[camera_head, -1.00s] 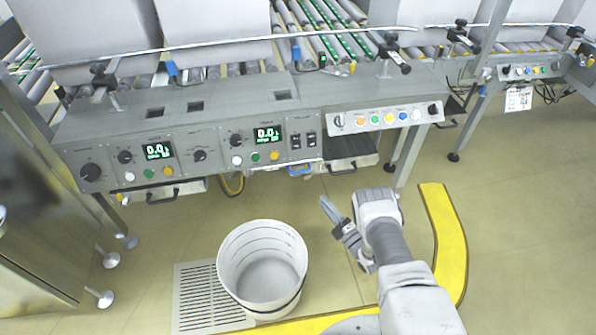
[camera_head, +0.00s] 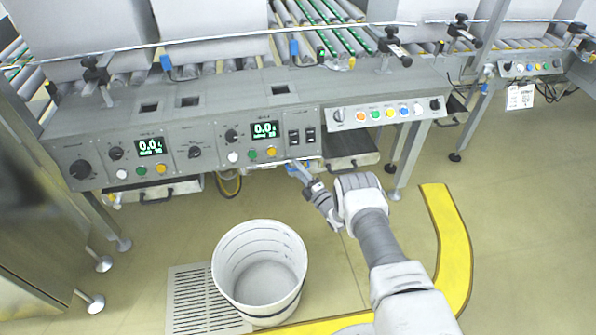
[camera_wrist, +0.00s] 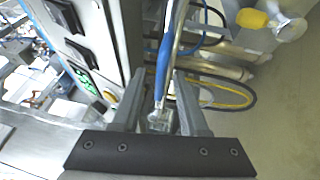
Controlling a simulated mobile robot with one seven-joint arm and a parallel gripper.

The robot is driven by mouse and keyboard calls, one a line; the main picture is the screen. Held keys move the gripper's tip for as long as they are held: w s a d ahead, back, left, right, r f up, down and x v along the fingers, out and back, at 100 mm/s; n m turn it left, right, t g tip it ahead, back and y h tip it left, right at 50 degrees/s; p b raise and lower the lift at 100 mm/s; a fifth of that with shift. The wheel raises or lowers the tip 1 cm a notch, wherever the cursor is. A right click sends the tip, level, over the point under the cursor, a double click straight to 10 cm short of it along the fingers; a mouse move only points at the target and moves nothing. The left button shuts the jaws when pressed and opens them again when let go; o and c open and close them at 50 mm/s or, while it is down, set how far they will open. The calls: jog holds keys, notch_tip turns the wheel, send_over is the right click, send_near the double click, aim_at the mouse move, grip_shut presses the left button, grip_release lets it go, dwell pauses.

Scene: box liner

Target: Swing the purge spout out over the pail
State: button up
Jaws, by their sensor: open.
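The purge spout appears to be the slim metal tube with a blue sleeve (camera_wrist: 164,62) in the wrist view. Part of it lies between my open fingers, and I cannot tell whether they touch it. In the head view my gripper (camera_head: 299,170) reaches under the front panel's lower edge and largely hides the spout there. The white pail (camera_head: 262,272) stands upright on the floor, nearer than the panel and left of my arm. The spout is by the panel, not over the pail. The pail's inside looks empty.
The grey control panel (camera_head: 205,150) with knobs and displays overhangs close to my gripper. A yellow cable (camera_wrist: 237,92) loops behind the spout. A floor grate (camera_head: 195,300) lies beside the pail, and a yellow floor band (camera_head: 452,240) curves at right. The floor between pail and panel is clear.

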grip_shut()
dwell(1.4)
